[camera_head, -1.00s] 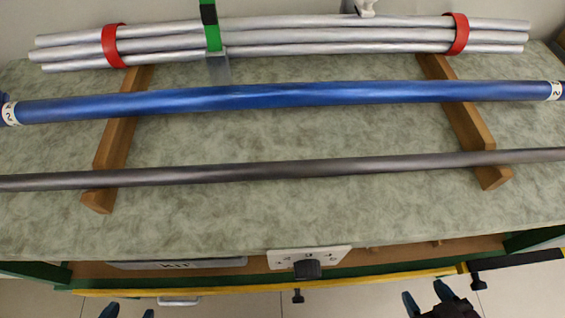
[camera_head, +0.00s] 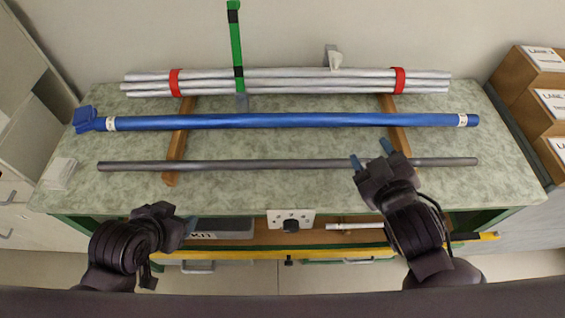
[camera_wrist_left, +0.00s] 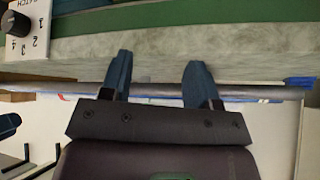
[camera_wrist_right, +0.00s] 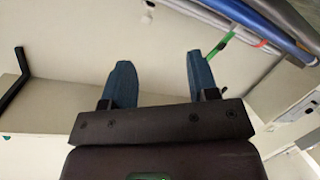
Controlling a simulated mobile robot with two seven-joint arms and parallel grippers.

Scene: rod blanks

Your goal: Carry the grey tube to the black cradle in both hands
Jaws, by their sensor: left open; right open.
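The grey tube (camera_head: 260,164) is long and dark, lying across two wooden strips near the front of the green table. It also shows in the left wrist view (camera_wrist_left: 55,87) and the right wrist view (camera_wrist_right: 292,18). My right gripper (camera_head: 371,154) is open and empty, its fingers in front of the tube's right part in the head view; I cannot tell its height above it. It also shows in the right wrist view (camera_wrist_right: 158,85). My left gripper (camera_head: 188,226) is open and empty, by the table's front edge, also in the left wrist view (camera_wrist_left: 158,75). I cannot make out a black cradle.
A blue tube (camera_head: 300,121) lies behind the grey one. Silver tubes (camera_head: 300,83) bound with red bands lie at the back beside a green upright strap (camera_head: 236,45). A switch plate (camera_head: 276,218) is on the table front. Labelled boxes (camera_head: 540,100) stand right.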

